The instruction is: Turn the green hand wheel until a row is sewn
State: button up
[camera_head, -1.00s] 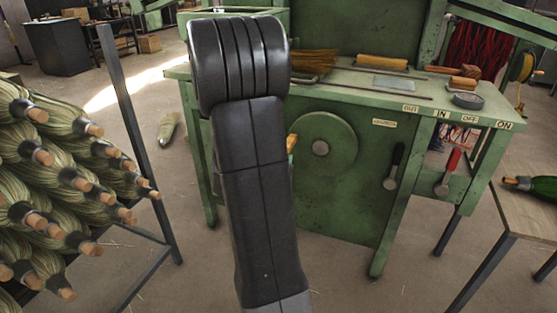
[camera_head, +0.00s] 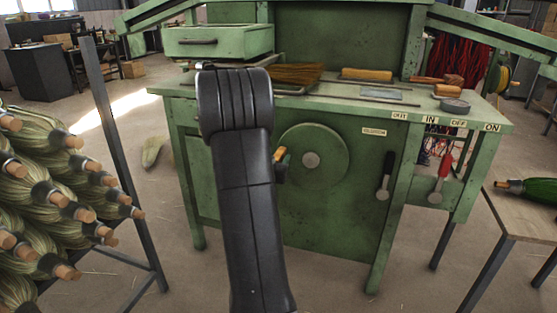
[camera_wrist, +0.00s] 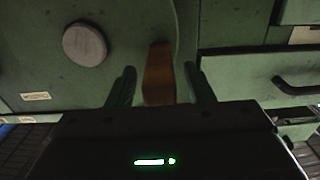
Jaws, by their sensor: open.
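The green hand wheel (camera_head: 331,143) is a round disc with a grey hub on the front of the green machine (camera_head: 345,225). Its wooden crank handle (camera_head: 280,154) shows at the wheel's left side, partly hidden by my arm. In the wrist view, the orange-brown handle (camera_wrist: 159,75) stands between the two spread fingers of my gripper (camera_wrist: 161,86), with a gap visible on each side. The grey hub (camera_wrist: 85,44) is to the left of it. In the head view my gripper is mostly hidden behind my arm.
A black lever (camera_head: 384,180) and a red-handled lever (camera_head: 443,177) are right of the wheel. A rack of straw brooms (camera_head: 60,190) stands at left. A wooden table (camera_head: 525,215) with a green bottle-like object (camera_head: 535,189) is at right. Brush material (camera_head: 285,75) lies on the bench top.

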jog(key=shift+x, duration=1.05)
grip_shut()
jog(key=shift+f, duration=0.1)
